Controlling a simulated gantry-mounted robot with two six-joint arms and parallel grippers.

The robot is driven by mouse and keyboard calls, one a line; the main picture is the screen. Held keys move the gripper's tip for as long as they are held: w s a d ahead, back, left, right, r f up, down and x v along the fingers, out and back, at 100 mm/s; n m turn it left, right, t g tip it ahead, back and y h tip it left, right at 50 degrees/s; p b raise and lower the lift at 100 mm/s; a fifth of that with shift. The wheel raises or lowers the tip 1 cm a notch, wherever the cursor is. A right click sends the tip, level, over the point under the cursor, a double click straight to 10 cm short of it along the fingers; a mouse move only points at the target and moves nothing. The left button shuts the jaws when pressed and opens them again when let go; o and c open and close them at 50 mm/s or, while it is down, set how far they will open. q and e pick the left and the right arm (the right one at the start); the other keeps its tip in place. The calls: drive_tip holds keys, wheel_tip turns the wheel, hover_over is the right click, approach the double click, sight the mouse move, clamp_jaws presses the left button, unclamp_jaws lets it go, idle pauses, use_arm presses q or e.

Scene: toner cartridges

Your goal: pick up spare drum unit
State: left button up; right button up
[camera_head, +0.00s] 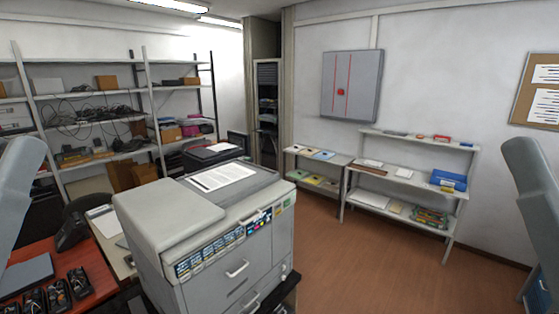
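I cannot make out which thing is the spare drum unit. Several small black objects (57,294) lie on the red-brown table at the lower left, too small to identify. A blue box (448,180) stands on the shelf unit at the right, and I cannot tell what it is. Grey links of my own arms show at the left and right edges. Neither of my grippers is in the picture, so I cannot see what they hold.
A large grey printer (220,215) stands in the front middle with paper (222,177) on top. The red-brown table (85,265) holds a dark flat item (28,274). Cluttered racks (145,90) line the left wall. Low shelves (455,232) stand at the back right. The brown floor (370,270) right of the printer is clear.

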use_arm(q)
wheel_tip(320, 180, up, 9)
drive_tip(key=p, duration=0.5)
drive_tip(key=shift+f, duration=0.15)
clamp_jaws()
use_arm(e)
wheel_tip(320, 180, up, 9)
drive_tip(key=shift+f, duration=0.15)
